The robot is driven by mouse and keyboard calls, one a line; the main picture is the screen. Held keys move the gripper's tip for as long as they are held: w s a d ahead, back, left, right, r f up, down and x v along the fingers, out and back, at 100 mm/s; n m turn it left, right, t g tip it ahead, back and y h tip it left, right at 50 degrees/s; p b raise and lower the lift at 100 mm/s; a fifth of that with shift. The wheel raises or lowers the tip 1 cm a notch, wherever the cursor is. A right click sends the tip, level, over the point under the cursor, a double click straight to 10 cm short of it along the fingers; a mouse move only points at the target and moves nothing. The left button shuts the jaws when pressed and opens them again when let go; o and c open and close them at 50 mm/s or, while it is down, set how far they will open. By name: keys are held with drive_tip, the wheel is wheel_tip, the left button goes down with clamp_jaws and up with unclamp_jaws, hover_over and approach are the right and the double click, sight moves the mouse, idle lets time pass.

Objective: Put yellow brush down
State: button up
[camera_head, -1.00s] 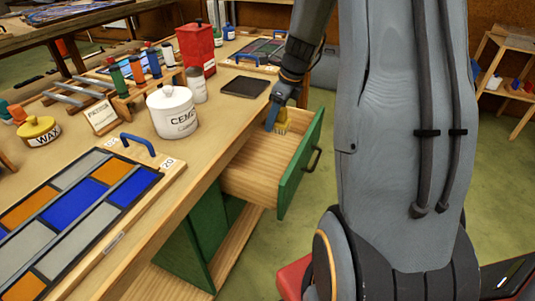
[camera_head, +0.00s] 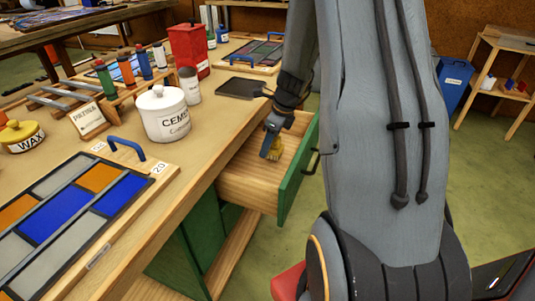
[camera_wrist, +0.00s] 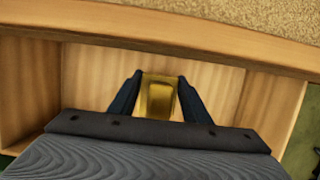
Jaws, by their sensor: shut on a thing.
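The yellow brush (camera_wrist: 158,99) is between the two fingers of my gripper (camera_wrist: 158,90) in the wrist view, and they are shut on it. In the head view, my gripper (camera_head: 268,152) is over the open drawer (camera_head: 240,186), and a bit of the yellow brush (camera_head: 275,150) shows beside a finger. The drawer's wooden floor and walls surround the gripper in the wrist view. I cannot tell whether the brush touches the drawer floor. No other thing shows in the visible part of the drawer.
The workbench top (camera_head: 185,165) overhangs the drawer's inner side. On it are a white cement pot (camera_head: 165,115), a leaded panel (camera_head: 75,205) with a blue handle, a red can (camera_head: 188,52) and a dark tray (camera_head: 241,87). The green drawer front (camera_head: 298,170) stands out over the floor.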

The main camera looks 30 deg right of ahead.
drive_tip(key=shift+f, duration=1.7)
drive_tip(key=shift+f, duration=0.1)
drive_tip(key=o, duration=0.9)
drive_tip(key=v, duration=1.2)
drive_tip(key=shift+a, duration=0.1)
drive_tip(key=s+a+r+n+g, duration=0.1)
drive_tip(key=s+a+n, duration=0.4)
drive_tip(key=n, duration=0.4)
drive_tip(key=s+a+r+n+g+h, duration=0.1)
drive_tip(key=s+a+n, duration=0.4)
drive_tip(key=s+n, duration=0.3)
drive_tip(key=s+a+r+n+h, duration=0.1)
drive_tip(key=s+a+r+n, duration=0.1)
drive_tip(key=s+a+n, duration=0.4)
drive_tip(key=shift+s+n+g, duration=0.2)
drive_tip(key=shift+n, duration=0.85)
drive_tip(key=shift+s+n+g, duration=0.2)
drive_tip(key=shift+n, duration=0.85)
